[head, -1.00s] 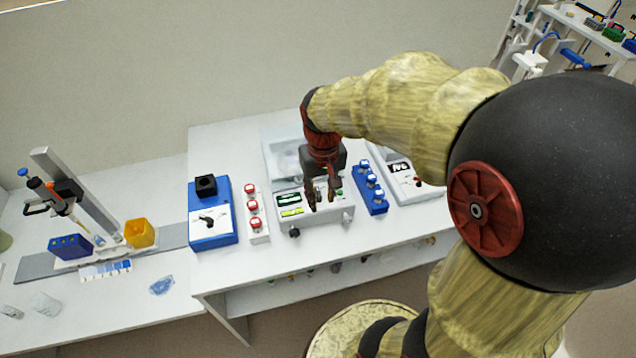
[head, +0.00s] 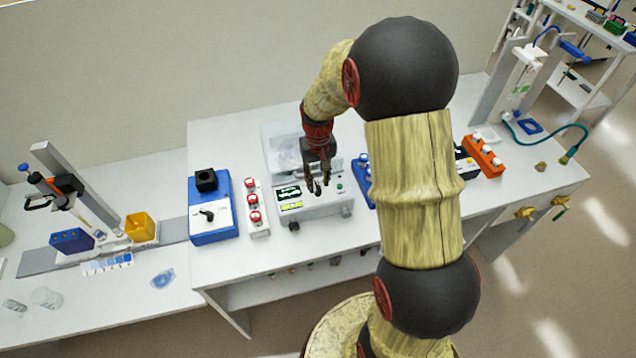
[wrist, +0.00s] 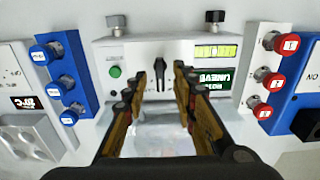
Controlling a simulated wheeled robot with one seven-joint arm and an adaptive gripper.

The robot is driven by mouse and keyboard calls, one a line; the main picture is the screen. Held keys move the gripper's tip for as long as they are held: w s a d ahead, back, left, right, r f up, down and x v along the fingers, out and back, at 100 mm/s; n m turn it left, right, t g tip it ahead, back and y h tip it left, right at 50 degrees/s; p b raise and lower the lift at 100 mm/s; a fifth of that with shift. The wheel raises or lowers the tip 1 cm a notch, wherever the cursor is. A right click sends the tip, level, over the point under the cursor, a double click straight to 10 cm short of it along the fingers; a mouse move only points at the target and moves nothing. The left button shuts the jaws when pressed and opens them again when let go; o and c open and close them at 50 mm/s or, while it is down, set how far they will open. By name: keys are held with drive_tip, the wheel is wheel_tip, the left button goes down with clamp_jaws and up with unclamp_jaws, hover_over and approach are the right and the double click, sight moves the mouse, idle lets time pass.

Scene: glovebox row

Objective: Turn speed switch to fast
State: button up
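A black pointer switch (wrist: 156,80) stands on the pale front panel of a white instrument (head: 322,207). It points toward the bottom of the wrist view; its labels are not readable, so I cannot confirm it is the speed switch. In the head view my gripper (head: 317,187) hangs over the instrument and hides the switch.
The instrument has a green button (wrist: 115,71) and a lit display (wrist: 216,52). Red-capped knobs (head: 253,200) stand on its left and a blue block (head: 361,180) on its right. A blue device (head: 212,232) with a black dial is further left.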

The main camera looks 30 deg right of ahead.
drive_tip(key=shift+f, duration=0.6)
drive_tip(key=c, duration=0.4)
clamp_jaws()
